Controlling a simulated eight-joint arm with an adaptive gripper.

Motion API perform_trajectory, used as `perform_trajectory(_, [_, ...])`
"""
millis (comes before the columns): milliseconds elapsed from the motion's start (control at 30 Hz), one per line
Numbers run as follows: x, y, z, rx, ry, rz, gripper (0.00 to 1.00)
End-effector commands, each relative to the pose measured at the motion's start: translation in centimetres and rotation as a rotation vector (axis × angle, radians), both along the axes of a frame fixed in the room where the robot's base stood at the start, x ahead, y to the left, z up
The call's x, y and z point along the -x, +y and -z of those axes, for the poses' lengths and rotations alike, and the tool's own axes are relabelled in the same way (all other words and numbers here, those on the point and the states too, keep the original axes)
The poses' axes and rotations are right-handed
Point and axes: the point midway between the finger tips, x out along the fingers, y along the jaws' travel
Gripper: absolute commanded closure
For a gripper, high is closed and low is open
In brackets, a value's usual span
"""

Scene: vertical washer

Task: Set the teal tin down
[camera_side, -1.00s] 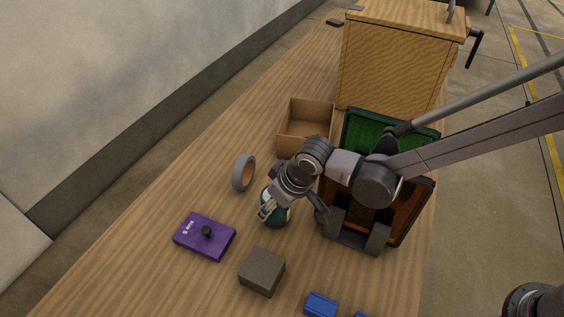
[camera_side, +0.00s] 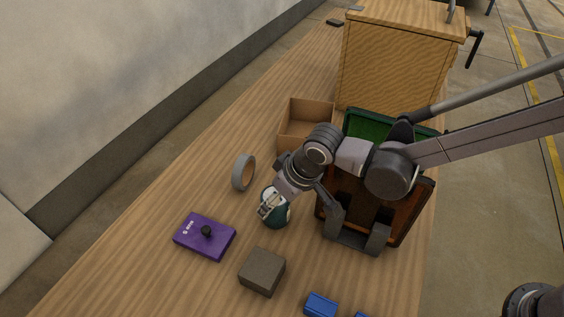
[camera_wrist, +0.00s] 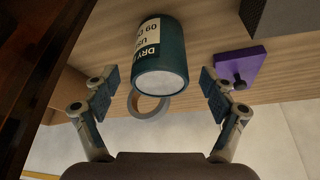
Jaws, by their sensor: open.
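The teal tin (camera_wrist: 161,60) has a pale label and a light grey end facing the wrist camera. It appears to stand on the wooden bench. In the side view the tin (camera_side: 278,218) is partly hidden behind my gripper (camera_side: 270,205). In the wrist view my gripper (camera_wrist: 159,88) is open. Its two fingers are apart, one on each side of the tin's near end, with a gap between each finger and the tin.
Around the tin on the bench (camera_side: 140,262) are a grey ring (camera_side: 243,173), a purple block with a black knob (camera_side: 190,236), a dark brown block (camera_side: 262,271) and a blue block (camera_side: 320,304). An open cardboard box (camera_side: 290,143) and a green-and-brown bin (camera_side: 425,190) are beyond.

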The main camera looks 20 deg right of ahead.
Motion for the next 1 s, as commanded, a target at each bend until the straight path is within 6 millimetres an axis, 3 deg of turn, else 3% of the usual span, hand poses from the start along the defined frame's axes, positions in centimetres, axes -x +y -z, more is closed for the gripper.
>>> perform_trajectory(300, [1.2, -0.7, -3.3, 0.0, 0.0, 0.0, 0.16])
perform_trajectory(767, [1.4, -0.7, -3.8, 0.001, -0.002, 0.0, 0.16])
perform_trajectory(1000, [-0.4, -1.2, -5.2, 0.068, -0.11, -0.013, 0.16])
